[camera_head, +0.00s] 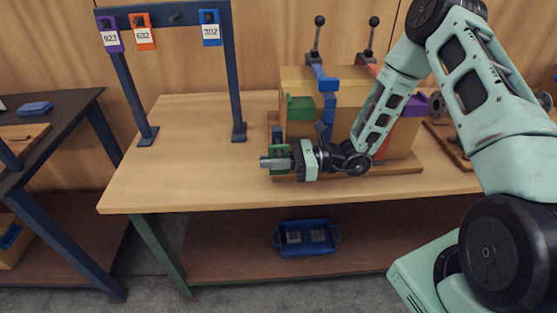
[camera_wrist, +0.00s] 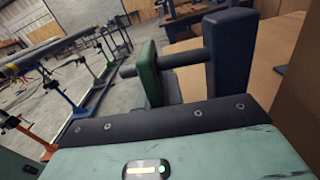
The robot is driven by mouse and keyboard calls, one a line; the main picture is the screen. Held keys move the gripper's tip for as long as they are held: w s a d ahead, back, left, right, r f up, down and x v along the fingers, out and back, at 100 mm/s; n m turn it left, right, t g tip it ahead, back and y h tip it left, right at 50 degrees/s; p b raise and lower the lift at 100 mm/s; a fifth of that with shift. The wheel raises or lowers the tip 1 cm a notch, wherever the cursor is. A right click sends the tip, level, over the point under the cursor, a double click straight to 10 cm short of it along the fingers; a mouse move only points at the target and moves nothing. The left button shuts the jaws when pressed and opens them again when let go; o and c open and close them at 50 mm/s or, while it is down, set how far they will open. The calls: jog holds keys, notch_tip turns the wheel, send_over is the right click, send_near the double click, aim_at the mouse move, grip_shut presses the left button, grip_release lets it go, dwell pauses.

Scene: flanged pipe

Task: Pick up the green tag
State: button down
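The green tag (camera_wrist: 149,72) hangs on a dark horizontal peg in the wrist view, beside a dark blue upright (camera_wrist: 230,50). In the head view a green piece (camera_head: 278,152), which looks like the same tag, shows just behind and above my fingers, at the left front of the wooden box. My gripper (camera_head: 268,163) points left, with its grey fingertips overlapping the lower part of the green piece. I cannot tell if they touch it.
The wooden box (camera_head: 408,140) carries green, blue and purple parts and two levers. A dark blue rack (camera_head: 238,80) holds purple (camera_head: 110,38), orange (camera_head: 144,36) and blue (camera_head: 210,32) tags. A blue tray (camera_head: 306,250) sits on the lower shelf.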

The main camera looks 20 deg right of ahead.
dwell(0.4)
jog(key=shift+r+b, duration=0.2)
jog(key=shift+b, duration=0.15)
jog(key=s+a+p, duration=0.1)
jog(key=s+a, duration=0.1)
jog(key=s, duration=0.6)
jog(key=s+a+p, duration=0.2)
jog(key=s+a, duration=0.1)
jog(key=s, duration=0.6)
jog(key=shift+a, duration=0.3)
